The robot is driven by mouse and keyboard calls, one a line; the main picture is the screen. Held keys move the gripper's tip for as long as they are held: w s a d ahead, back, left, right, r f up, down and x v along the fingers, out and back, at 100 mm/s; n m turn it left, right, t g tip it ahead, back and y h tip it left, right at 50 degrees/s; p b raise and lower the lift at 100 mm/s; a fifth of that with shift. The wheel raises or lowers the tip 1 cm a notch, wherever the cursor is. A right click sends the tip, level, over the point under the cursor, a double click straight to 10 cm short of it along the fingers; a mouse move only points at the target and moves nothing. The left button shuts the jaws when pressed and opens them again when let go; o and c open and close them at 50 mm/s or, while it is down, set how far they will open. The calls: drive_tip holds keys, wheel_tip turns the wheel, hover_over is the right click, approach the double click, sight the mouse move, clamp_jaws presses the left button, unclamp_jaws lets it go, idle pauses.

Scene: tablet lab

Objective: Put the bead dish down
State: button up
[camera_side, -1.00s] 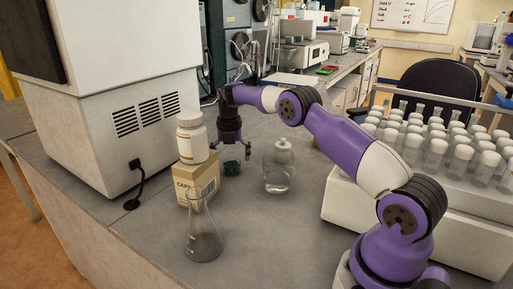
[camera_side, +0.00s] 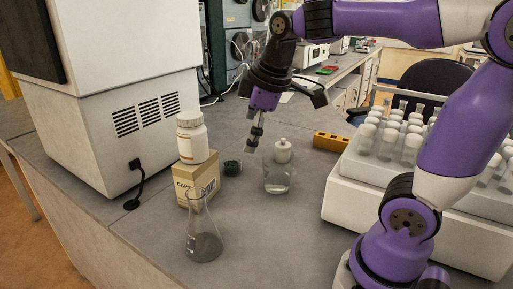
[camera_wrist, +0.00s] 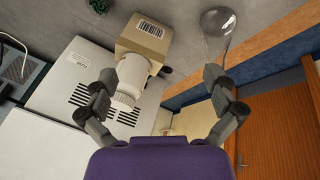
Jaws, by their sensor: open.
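The bead dish (camera_side: 232,167), a small dark dish with green contents, stands on the grey bench between the carton and the stoppered glass bottle. A small greenish thing at the top edge of the wrist view (camera_wrist: 98,7) looks like the same dish. My gripper (camera_side: 255,141) is above the bench, up and to the right of the dish in the side view, and apart from it. In the wrist view its two fingers (camera_wrist: 159,76) are spread wide with nothing held between them.
A white pill bottle (camera_side: 192,138) stands on the carton (camera_side: 197,182). A glass flask (camera_side: 204,237) is in front, and a stoppered bottle of clear liquid (camera_side: 279,172) is right of the dish. A vial rack (camera_side: 400,195) and orange block (camera_side: 330,142) lie right. A large white device (camera_side: 120,105) stands left.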

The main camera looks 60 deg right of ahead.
drive_tip(key=s+a+f+m+t, duration=0.1)
drive_tip(key=s+a+f+m, duration=0.2)
drive_tip(key=s+m, duration=0.3)
drive_tip(key=shift+s+a+f+m+y, duration=0.3)
drive_tip(key=shift+s+f+y, duration=0.15)
drive_tip(key=shift+s, duration=0.45)
